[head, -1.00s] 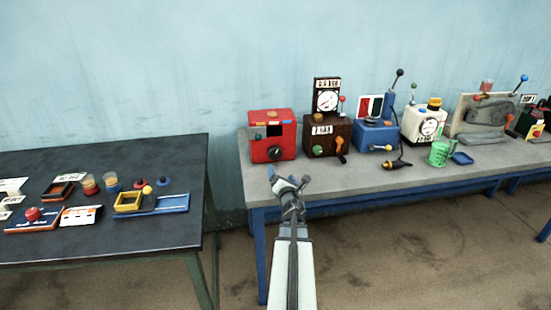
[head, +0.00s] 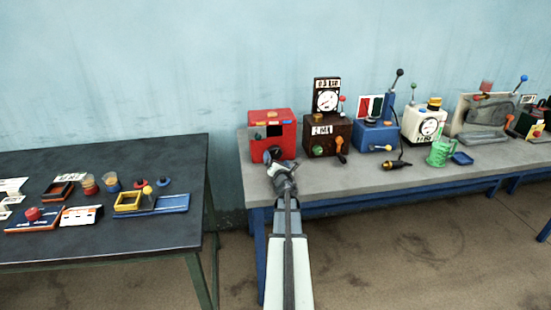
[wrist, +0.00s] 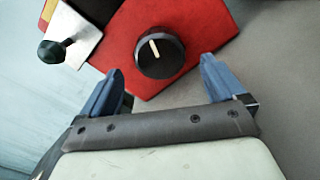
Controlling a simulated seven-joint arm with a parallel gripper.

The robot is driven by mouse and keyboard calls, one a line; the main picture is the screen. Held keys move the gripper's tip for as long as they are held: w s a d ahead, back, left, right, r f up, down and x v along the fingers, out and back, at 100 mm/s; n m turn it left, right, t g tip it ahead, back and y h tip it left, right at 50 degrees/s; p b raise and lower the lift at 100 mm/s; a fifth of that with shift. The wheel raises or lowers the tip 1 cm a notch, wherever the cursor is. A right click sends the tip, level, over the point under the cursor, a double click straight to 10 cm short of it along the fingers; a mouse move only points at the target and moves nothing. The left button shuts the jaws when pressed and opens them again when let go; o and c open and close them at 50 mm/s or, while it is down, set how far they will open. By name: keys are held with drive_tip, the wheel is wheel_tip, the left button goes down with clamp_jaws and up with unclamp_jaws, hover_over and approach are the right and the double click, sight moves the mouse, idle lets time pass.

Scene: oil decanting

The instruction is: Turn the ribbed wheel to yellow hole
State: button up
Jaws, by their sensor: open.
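The ribbed wheel (wrist: 160,53) is a black round knob with a pale pointer line, on the front of a red box (wrist: 205,22). In the wrist view my gripper (wrist: 162,82) is open, with one blue finger on each side just short of the wheel. The fingers do not appear to touch it. I cannot make out a yellow hole mark by the wheel.
A brown box with a gauge (head: 327,135) stands close to the right of the red box, then a blue machine (head: 375,135). The dark table (head: 100,240) at left holds several small items. The bench front (head: 340,180) is clear.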

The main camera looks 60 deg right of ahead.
sight(275, 153)
drive_tip(key=shift+x, duration=1.45)
drive_tip(key=shift+c, duration=0.4)
drive_tip(key=c, duration=1)
drive_tip(key=shift+o, duration=0.2)
drive_tip(key=m, duration=0.6)
drive_tip(key=shift+r+m, duration=0.1)
drive_tip(key=shift+m, duration=0.2)
drive_tip(key=m, duration=0.6)
drive_tip(key=shift+r, duration=0.1)
drive_tip(key=shift+m, duration=0.4)
